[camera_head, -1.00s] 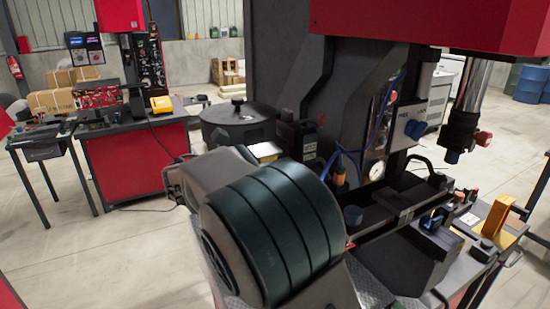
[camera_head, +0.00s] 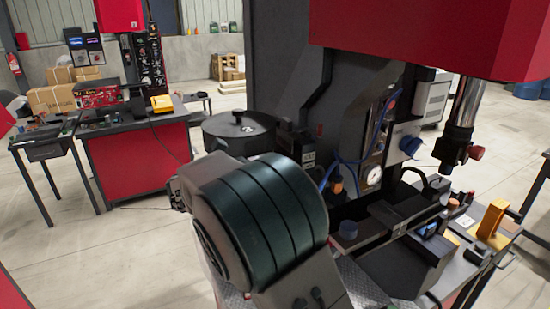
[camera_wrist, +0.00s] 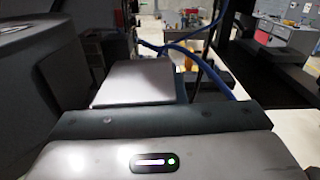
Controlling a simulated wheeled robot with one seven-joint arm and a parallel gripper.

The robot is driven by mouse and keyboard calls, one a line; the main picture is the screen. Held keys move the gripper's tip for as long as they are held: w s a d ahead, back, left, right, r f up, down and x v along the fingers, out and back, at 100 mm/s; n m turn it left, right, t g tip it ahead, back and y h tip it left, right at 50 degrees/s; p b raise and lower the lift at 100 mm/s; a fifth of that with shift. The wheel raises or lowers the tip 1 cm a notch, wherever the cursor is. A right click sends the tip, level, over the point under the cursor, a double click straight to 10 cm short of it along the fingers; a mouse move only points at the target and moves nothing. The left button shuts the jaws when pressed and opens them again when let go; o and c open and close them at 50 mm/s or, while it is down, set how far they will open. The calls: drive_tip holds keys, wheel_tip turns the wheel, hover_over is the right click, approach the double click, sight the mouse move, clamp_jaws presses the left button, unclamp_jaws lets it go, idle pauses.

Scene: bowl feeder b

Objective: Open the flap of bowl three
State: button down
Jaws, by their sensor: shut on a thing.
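My gripper (camera_wrist: 150,122) shows in the wrist view as a dark bar and a grey housing with a small lit indicator. Its fingertips are hidden beyond the bar. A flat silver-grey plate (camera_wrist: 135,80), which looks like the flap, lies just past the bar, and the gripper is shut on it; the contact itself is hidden. A large dark rounded body (camera_wrist: 45,85), perhaps a bowl, stands close on the left. In the head view my arm hides the gripper and the plate. A dark round bowl with a knobbed lid (camera_head: 238,130) stands behind my arm; its number is unclear.
A tall dark machine with a red head (camera_head: 430,35) stands right of my arm. Blue hoses (camera_wrist: 185,42) run close beyond the plate. A cluttered bench (camera_head: 465,245) is at the right and a red workbench (camera_head: 140,155) at the back left. Open floor lies left.

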drive_tip(key=shift+r+n+p, duration=0.1)
drive_tip(key=shift+n+p, duration=0.2)
drive_tip(key=shift+p, duration=0.1)
drive_tip(key=c, duration=1.5)
unclamp_jaws()
drive_tip(key=b+v, duration=0.3)
drive_tip(key=v, duration=1.1)
